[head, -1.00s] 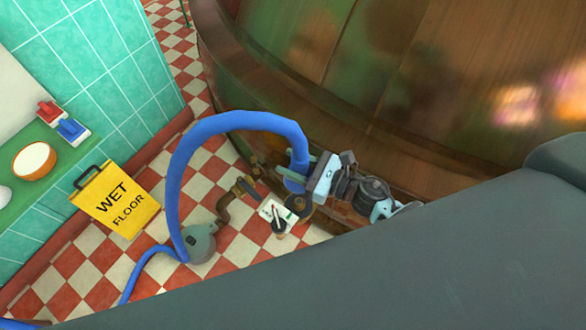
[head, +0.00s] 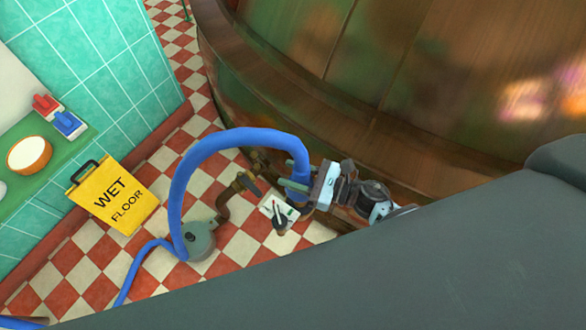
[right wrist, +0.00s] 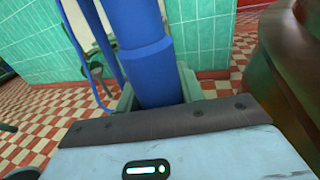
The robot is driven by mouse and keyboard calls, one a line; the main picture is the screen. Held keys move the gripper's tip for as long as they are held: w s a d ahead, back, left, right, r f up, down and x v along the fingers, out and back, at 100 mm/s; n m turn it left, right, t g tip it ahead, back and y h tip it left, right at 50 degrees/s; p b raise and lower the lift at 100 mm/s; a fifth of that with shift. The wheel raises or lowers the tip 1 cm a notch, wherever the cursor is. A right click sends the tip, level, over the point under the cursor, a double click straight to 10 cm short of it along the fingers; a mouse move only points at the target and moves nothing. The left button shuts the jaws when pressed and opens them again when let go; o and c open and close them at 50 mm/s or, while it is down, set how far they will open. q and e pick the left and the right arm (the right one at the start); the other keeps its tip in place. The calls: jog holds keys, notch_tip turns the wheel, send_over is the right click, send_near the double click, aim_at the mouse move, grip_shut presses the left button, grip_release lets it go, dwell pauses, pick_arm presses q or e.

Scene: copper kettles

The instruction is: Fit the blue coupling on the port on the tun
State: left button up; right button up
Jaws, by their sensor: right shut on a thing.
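The tun (head: 300,110) is the large wooden vat filling the top and right of the head view. My right gripper (head: 297,175) is beside its lower wall, shut on the blue coupling (head: 298,191) at the end of the blue hose. In the right wrist view the thick blue coupling (right wrist: 147,72) stands between the green fingers of my right gripper (right wrist: 155,96). Brass fittings (head: 258,161) show low by the tun, left of the gripper; I cannot tell which part is the port. The coupling's lower end is hidden. My left gripper is not in view.
The blue hose (head: 178,190) arches beside a grey-green rounded unit (head: 199,243) on the checkered floor. A white panel with a dark knob (head: 277,212) is below the gripper. A yellow wet floor sign (head: 113,196) stands left, near a green shelf with a bowl (head: 30,155).

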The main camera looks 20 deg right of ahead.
notch_tip(320, 180, down, 7)
jog(key=b, duration=0.5)
jog(key=shift+r, duration=0.2)
jog(key=shift+f, duration=0.15)
jog(key=shift+b, duration=0.3)
jog(key=shift+f+b, duration=0.25)
jog(key=shift+b, duration=0.05)
jog(key=shift+f, duration=0.15)
jog(key=shift+f+b, duration=0.3)
jog(key=shift+b, duration=0.35)
